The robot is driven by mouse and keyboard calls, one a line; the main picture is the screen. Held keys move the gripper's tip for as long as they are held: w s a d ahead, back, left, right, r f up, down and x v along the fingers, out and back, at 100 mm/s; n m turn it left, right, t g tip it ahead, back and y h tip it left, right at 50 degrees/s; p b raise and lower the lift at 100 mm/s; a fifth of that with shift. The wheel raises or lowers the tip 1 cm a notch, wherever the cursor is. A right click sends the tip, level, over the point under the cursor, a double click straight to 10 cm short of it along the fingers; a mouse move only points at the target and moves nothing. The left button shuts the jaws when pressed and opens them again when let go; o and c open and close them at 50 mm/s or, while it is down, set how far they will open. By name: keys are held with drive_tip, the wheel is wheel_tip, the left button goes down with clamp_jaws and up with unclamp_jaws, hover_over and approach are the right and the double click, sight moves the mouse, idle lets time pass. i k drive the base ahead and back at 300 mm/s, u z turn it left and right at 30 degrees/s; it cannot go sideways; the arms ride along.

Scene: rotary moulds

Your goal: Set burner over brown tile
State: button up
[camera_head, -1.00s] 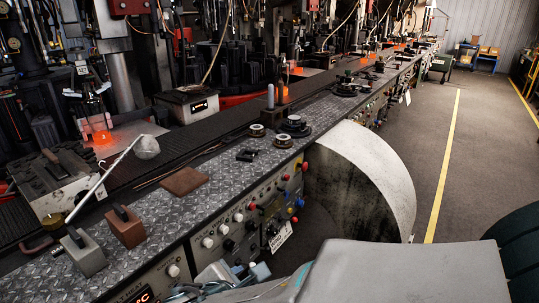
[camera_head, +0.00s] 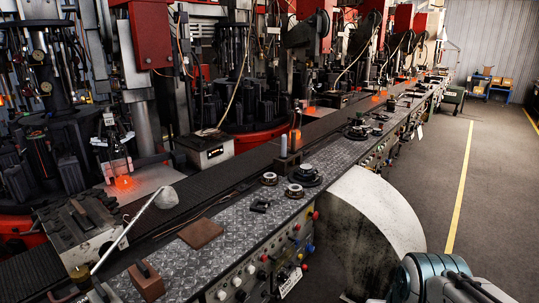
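The brown tile (camera_head: 200,233) lies flat on the diamond-plate bench top, in the lower left part of the head view. Its upper face is bare. I cannot tell for sure which thing is the burner. Round dark pieces stand farther along the bench: a low ringed disc (camera_head: 294,191), a smaller one (camera_head: 269,179) and a wider dark stack (camera_head: 306,174). All are apart from the tile. Part of my arm shows at the bottom right, beyond the bench's front edge. My gripper is out of view.
A brown block with a handle (camera_head: 146,280) stands left of the tile. A long-handled ladle (camera_head: 128,230) slants nearby. A small black piece (camera_head: 261,206) lies right of the tile. A big pale drum (camera_head: 368,222) bulges from the bench front. The aisle floor (camera_head: 497,200) is clear.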

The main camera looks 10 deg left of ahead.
sight(165, 198)
drive_tip(key=u, duration=1)
drive_tip(key=i, duration=1.2)
drive_tip(key=u, duration=0.2)
